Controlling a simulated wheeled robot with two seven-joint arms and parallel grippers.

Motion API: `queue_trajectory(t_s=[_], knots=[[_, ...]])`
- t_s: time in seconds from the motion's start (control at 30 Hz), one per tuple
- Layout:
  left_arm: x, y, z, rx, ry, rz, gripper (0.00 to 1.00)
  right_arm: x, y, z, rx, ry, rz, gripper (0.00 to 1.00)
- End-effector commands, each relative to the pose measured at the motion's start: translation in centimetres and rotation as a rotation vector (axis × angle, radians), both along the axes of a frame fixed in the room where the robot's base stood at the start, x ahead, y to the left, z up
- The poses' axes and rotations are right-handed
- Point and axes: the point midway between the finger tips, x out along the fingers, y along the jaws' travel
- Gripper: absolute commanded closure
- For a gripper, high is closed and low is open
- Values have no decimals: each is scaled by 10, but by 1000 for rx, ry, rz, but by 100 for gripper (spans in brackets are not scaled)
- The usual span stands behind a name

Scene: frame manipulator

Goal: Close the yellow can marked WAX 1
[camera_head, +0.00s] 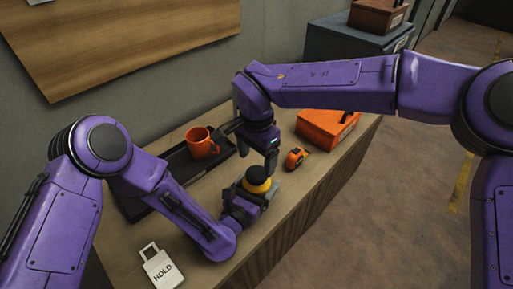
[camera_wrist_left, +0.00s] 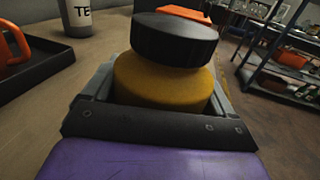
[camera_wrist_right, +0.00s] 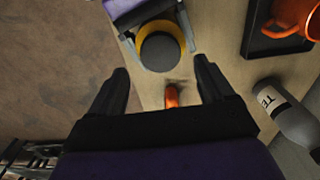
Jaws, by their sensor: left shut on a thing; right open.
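The yellow can (camera_head: 262,187) stands near the front edge of the bench, between the jaws of my left gripper (camera_head: 257,192). My left gripper is shut around its body, as the left wrist view of the can (camera_wrist_left: 165,85) shows. A black round lid (camera_wrist_left: 175,40) is on top of the can and looks slightly tilted and off centre; I cannot tell whether it is seated. The lid (camera_wrist_right: 160,52) also shows from above in the right wrist view. My right gripper (camera_head: 270,163) is open and empty, just above and beside the lid. The WAX 1 marking is not visible.
A black tray (camera_head: 183,168) with an orange mug (camera_head: 200,142) lies behind the can. A grey bottle (camera_wrist_right: 290,118) marked TE stands nearby. An orange tape measure (camera_head: 296,158) and orange toolbox (camera_head: 320,128) are to the right. A HOLD tag (camera_head: 162,268) lies at front left.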

Motion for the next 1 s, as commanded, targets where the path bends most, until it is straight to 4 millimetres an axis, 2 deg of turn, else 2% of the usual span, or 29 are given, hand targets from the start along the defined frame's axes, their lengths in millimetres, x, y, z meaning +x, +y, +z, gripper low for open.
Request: queue_trajectory(t_s=[0.1,0.3,0.63,0.67,0.83,1.0], knots=[[-1,0,-2,4,2,0,99,-1,0,-22,-1,3,0,19],[0,0,-2,3,2,0,99,0,0,-44,-1,1,-1,19],[0,0,-1,3,2,0,99,0,0,-49,0,0,-1,19],[0,0,-1,3,2,0,99,0,0,-49,0,0,-1,22],[0,0,-1,2,2,0,99,0,0,-49,0,0,-1,77],[0,1,-1,2,2,1,99,0,0,-49,0,0,-2,80]])
